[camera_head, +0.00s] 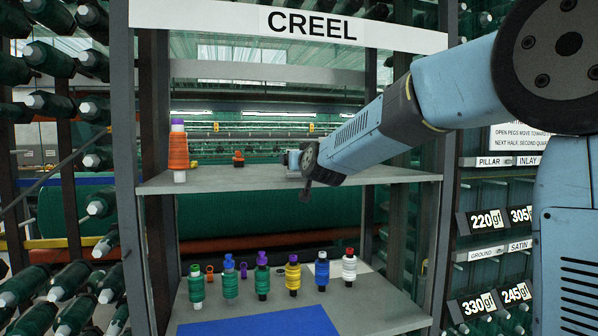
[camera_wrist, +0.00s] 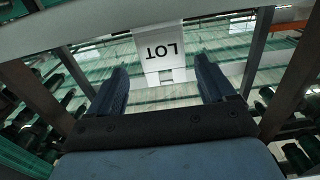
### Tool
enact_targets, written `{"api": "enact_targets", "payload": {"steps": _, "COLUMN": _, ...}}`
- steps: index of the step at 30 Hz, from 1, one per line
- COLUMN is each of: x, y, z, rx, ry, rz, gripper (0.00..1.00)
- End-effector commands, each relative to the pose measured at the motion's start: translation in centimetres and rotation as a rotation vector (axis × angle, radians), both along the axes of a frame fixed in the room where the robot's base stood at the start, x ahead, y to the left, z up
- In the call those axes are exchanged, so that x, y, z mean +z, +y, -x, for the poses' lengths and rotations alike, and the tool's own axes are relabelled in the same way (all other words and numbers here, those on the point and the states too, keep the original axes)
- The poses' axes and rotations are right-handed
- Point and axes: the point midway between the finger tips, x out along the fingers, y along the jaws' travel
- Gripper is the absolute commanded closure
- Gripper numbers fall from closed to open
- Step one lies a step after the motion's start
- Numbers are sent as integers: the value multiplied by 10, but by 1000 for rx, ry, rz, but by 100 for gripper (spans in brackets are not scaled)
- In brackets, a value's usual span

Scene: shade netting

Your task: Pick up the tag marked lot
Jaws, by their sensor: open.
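The tag marked LOT (camera_wrist: 161,34) is a white card with black letters. In the wrist view it shows upside down at upper centre, in line with the gap between my fingers and beyond them. My gripper (camera_wrist: 162,66) is open, one finger on each side of that gap, with nothing visibly held. In the head view my gripper (camera_head: 307,170) is at the end of the blue arm, over the upper shelf (camera_head: 370,175). I cannot make out the tag clearly in the head view.
An orange spool (camera_head: 178,151) with a purple top stands at the upper shelf's left. A small orange piece (camera_head: 239,159) sits behind. Several coloured bobbins (camera_head: 292,275) stand on the lower shelf (camera_head: 385,312), behind a blue mat (camera_head: 262,323). Frame posts (camera_head: 124,150) flank the shelves.

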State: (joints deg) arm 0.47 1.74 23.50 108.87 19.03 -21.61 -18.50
Motion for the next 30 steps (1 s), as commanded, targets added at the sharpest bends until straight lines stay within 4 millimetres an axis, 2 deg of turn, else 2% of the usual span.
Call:
{"api": "enact_targets", "payload": {"steps": 13, "x": 1, "y": 17, "z": -43, "rx": 1, "ry": 0, "rz": -1, "gripper": 17}}
{"api": "enact_targets", "payload": {"steps": 23, "x": 2, "y": 17, "z": -48, "rx": -1, "ry": 0, "rz": 0, "gripper": 17}}
{"api": "enact_targets", "payload": {"steps": 30, "x": 2, "y": 17, "z": -48, "rx": -1, "ry": 0, "rz": 0, "gripper": 37}}
